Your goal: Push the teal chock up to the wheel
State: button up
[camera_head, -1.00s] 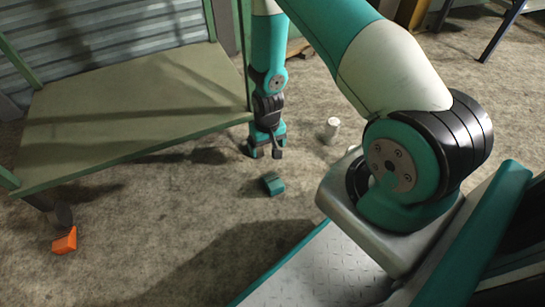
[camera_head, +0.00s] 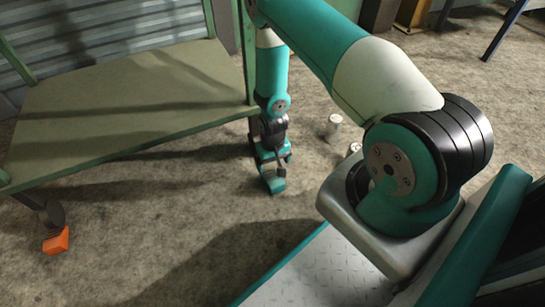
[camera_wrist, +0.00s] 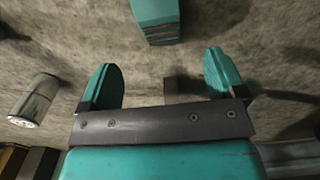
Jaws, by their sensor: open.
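The teal chock (camera_head: 273,184) lies on the floor in front of the green trolley's right end. In the wrist view it shows at the top (camera_wrist: 157,22), beyond the fingertips and roughly between their lines. My gripper (camera_head: 268,160) is low near the floor, just behind the chock in the head view. In the wrist view my gripper (camera_wrist: 162,75) has its two teal fingers wide apart with nothing held between them. Whether it touches the chock I cannot tell. A dark wheel (camera_head: 52,213) shows under the trolley's left end; any wheel at the right end is mostly hidden by my arm.
An orange chock (camera_head: 56,241) lies by the left wheel. The green trolley deck (camera_head: 120,105) stands above the floor at left. A silver can (camera_head: 334,122) stands right of my gripper and also shows in the wrist view (camera_wrist: 35,100). Floor in front is clear.

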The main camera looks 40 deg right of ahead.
aim_at(273, 178)
notch_tip(273, 178, down, 11)
jog(key=b, duration=0.5)
jog(key=shift+r+b, duration=0.1)
jog(key=shift+b, duration=0.2)
